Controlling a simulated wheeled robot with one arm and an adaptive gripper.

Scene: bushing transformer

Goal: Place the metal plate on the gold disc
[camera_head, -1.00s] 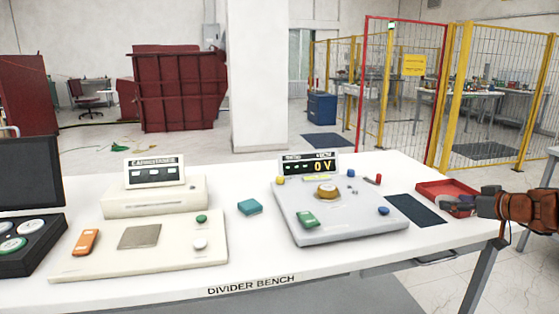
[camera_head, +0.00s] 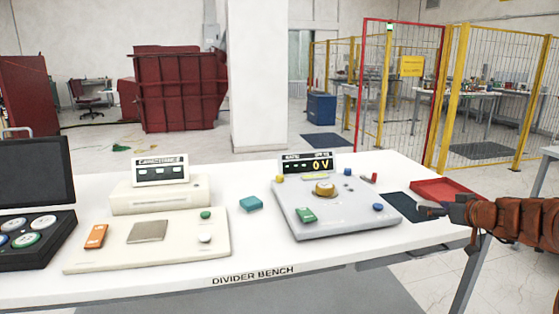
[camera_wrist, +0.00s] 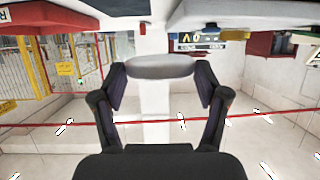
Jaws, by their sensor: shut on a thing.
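My gripper (camera_head: 432,211) is at the right of the bench, over the dark mat and in front of the red tray. In the wrist view my gripper (camera_wrist: 160,82) is shut on a round, flat grey metal plate (camera_wrist: 160,66), held between its two dark fingers. In the head view the plate is too small to make out clearly at the fingertips. The gold disc (camera_head: 324,190) sits on the grey panel (camera_head: 350,218) of the unit with the "0 V" display, left of my gripper and apart from it.
The red tray (camera_head: 446,186) lies at the bench's right end. Around the gold disc are a green block (camera_head: 307,215), a blue knob (camera_head: 378,207) and a yellow knob (camera_head: 279,178). A square grey plate (camera_head: 147,231) lies on the beige unit at left.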

